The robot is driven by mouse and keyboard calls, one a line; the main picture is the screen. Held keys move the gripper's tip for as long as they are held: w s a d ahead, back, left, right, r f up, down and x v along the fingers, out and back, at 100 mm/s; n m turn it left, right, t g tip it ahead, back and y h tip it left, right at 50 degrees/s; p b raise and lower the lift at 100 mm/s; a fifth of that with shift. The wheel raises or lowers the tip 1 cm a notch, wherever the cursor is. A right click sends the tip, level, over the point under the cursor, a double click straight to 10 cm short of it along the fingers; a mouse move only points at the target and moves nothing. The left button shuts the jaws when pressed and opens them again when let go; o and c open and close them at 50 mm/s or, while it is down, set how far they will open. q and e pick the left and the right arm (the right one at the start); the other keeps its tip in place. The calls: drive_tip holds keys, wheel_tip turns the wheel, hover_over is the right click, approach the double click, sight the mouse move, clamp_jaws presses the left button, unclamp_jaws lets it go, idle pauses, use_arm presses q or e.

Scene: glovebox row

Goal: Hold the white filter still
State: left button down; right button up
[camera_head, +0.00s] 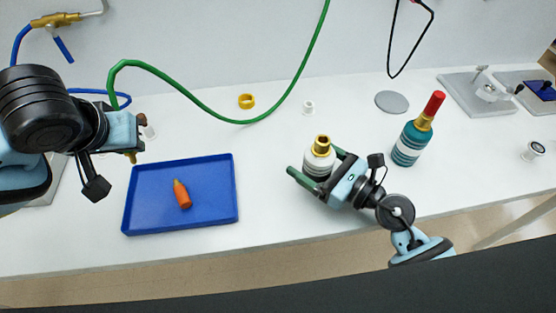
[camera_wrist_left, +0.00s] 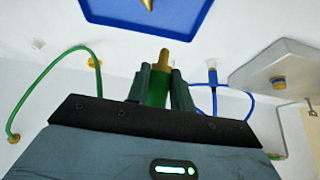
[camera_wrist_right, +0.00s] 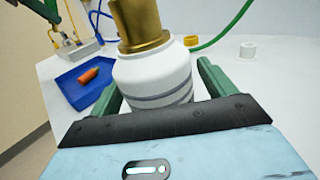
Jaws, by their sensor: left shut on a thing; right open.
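The white filter (camera_head: 318,164), a white cylinder with grey bands and a brass top, stands upright on the bench. My right gripper (camera_head: 314,166) is open, with one green finger on each side of the filter. In the right wrist view the filter (camera_wrist_right: 155,78) rises between the spread fingers (camera_wrist_right: 158,92); whether either finger touches it I cannot tell. My left gripper (camera_head: 138,135) is above the bench left of the blue tray. In the left wrist view it is shut on a green piece with a brass tip (camera_wrist_left: 158,85). That piece is mostly hidden in the head view.
The blue tray (camera_head: 132,205) holds an orange pointed piece (camera_head: 181,194). A teal bottle with a red top (camera_head: 412,140) stands right of my right gripper. A green hose (camera_head: 200,106) arches behind. A yellow ring (camera_head: 247,101), small white ring (camera_head: 308,108) and grey disc (camera_head: 392,102) lie farther back.

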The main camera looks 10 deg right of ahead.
use_arm(q)
drive_tip(key=shift+r, duration=0.1)
use_arm(e)
drive_tip(key=shift+w+a, duration=0.2)
drive_tip(key=shift+c, duration=0.4)
drive_tip(key=c, duration=1.1)
drive_tip(key=shift+c, duration=0.2)
use_arm(q)
drive_tip(key=shift+d, duration=0.15)
drive_tip(key=d+r+m+g+h, duration=0.2)
drive_tip(key=d+m+h, duration=0.3)
drive_tip(key=d, duration=1.2)
drive_tip(key=d+r+m+g+h, duration=0.2)
drive_tip(key=d+r+m+h, duration=0.3)
drive_tip(key=d+m, duration=0.6)
drive_tip(key=d, duration=0.5)
drive_tip(key=shift+d+m+g+h, duration=0.3)
drive_tip(key=shift+d+m, duration=0.05)
drive_tip(key=shift+m, duration=0.05)
